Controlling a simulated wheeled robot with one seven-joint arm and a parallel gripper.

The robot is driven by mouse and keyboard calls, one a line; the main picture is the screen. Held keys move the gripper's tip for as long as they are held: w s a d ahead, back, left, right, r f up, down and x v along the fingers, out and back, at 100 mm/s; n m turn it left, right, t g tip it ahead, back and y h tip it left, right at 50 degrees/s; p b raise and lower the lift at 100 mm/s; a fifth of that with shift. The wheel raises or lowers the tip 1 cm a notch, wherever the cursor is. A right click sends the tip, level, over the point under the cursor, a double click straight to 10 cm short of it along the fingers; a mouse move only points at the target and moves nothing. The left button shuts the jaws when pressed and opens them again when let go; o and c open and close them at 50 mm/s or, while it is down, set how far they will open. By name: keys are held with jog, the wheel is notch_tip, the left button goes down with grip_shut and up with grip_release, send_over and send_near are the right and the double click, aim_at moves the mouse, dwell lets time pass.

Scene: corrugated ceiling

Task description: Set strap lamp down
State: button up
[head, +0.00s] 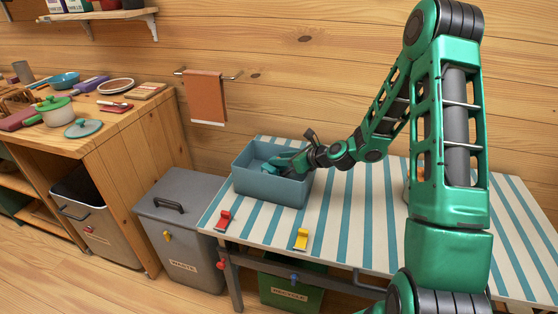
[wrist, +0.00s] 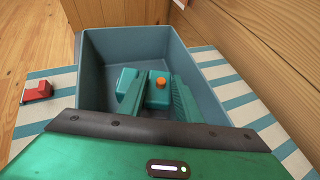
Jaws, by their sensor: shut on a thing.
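The strap lamp (wrist: 158,97) is a teal block with an orange knob on top. In the wrist view it sits between the two green fingers of my gripper (wrist: 157,101), which is shut on it. My gripper (head: 282,165) reaches down inside a blue-grey open bin (head: 272,190) on the striped table. The bin's walls (wrist: 95,75) surround the lamp in the wrist view. My fingers hide part of the lamp, and I cannot tell whether it touches the bin floor. In the head view the lamp is mostly hidden by the bin and my gripper.
A red clip-like item (head: 224,220) and a yellow one (head: 301,238) lie at the front edge of the striped table (head: 345,235). A grey waste bin (head: 180,235) stands left of it, a green recycle bin (head: 285,290) below. The wooden wall rises close behind.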

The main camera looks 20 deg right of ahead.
jog(key=shift+s+f, duration=0.2)
jog(key=shift+f, duration=0.3)
jog(key=o, duration=1.2)
jog(key=shift+s+f, duration=0.1)
jog(key=shift+r, duration=0.45)
jog(key=v, duration=1.2)
jog(key=shift+w+r, duration=0.25)
jog(key=shift+r, duration=0.1)
